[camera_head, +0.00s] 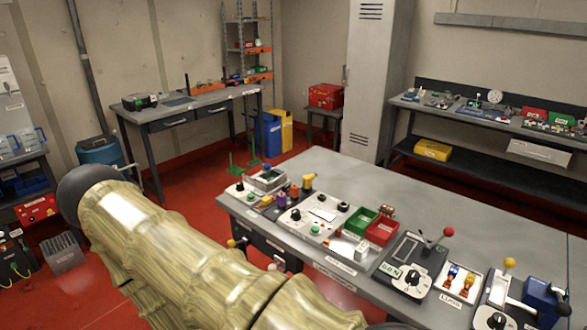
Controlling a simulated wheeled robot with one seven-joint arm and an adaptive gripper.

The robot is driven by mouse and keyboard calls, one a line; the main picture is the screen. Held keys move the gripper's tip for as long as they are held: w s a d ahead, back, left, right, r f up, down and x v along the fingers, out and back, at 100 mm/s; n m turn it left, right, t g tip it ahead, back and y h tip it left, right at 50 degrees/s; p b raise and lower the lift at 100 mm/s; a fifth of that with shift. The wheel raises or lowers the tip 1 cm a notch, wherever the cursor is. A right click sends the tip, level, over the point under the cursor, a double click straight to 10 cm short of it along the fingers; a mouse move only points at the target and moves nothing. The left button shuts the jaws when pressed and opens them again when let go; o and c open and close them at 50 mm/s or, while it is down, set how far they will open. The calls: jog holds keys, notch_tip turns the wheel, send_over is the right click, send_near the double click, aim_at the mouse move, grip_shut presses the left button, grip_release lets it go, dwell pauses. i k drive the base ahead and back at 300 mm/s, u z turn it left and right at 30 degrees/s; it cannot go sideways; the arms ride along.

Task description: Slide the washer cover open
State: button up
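I cannot tell for certain which thing is the washer cover; no label for it can be read. A grey metal box (267,181) with a dark inside stands at the far left of the workbench (440,220). A small white box (345,249) with a metallic piece at its right side sits near the front edge, by the red bin. My arm, wrapped in a yellowish cover, crosses the lower left of the head view and leaves at the bottom edge. My gripper is not visible.
A green bin (361,219) and a red bin (383,231) stand mid-bench. Lever boxes, one with a red ball (448,232), one with a yellow ball (509,263), and a blue vise (543,298) crowd the right front. The bench's back half is clear.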

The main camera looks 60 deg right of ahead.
aim_at(267, 166)
jog(key=k, duration=0.2)
jog(key=z, duration=0.85)
